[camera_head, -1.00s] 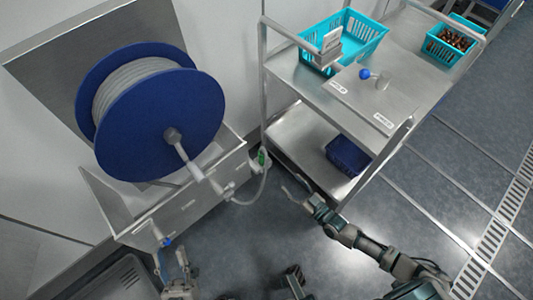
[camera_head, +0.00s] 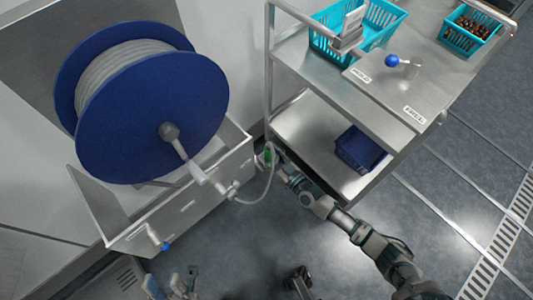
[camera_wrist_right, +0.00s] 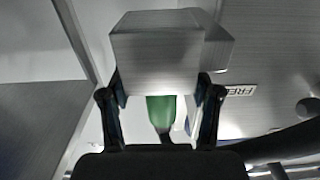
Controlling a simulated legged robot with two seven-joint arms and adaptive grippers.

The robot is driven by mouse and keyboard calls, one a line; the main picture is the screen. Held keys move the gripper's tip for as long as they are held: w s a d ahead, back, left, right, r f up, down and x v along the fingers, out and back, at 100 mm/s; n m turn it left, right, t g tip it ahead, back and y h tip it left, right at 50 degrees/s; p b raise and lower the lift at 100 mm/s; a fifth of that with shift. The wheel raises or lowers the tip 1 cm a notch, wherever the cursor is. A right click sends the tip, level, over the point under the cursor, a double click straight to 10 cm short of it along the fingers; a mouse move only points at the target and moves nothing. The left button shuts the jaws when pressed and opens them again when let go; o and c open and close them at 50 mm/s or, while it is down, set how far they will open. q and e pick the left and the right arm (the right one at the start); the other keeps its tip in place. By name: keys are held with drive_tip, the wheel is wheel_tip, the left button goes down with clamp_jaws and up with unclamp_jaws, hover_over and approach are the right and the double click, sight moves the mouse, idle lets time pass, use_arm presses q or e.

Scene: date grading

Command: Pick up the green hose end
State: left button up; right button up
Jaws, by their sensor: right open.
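The green hose end (camera_head: 269,155) is a small green piece at the tip of the pale hose, beside the cart's near left post. My right gripper (camera_head: 277,166) is right at it in the head view. In the right wrist view the green hose end (camera_wrist_right: 162,110) sits between the two dark fingers of my right gripper (camera_wrist_right: 160,108). The fingers are open, with gaps on both sides of it. A grey metal block (camera_wrist_right: 158,55) hides what lies beyond it. My left gripper (camera_head: 172,284) is low at the lower left, far from the hose; its jaw opening is unclear.
A blue hose reel (camera_head: 150,112) stands above a metal trough (camera_head: 185,210) at left. The steel cart (camera_head: 315,140) is at right, with teal baskets (camera_head: 400,20) on top and a dark blue bin (camera_head: 358,150) below. Open floor lies in front.

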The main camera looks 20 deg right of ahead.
drive_tip(key=shift+w+r, duration=0.15)
drive_tip(key=shift+r, duration=0.15)
drive_tip(key=shift+f, duration=0.1)
drive_tip(key=c, duration=1.1)
clamp_jaws()
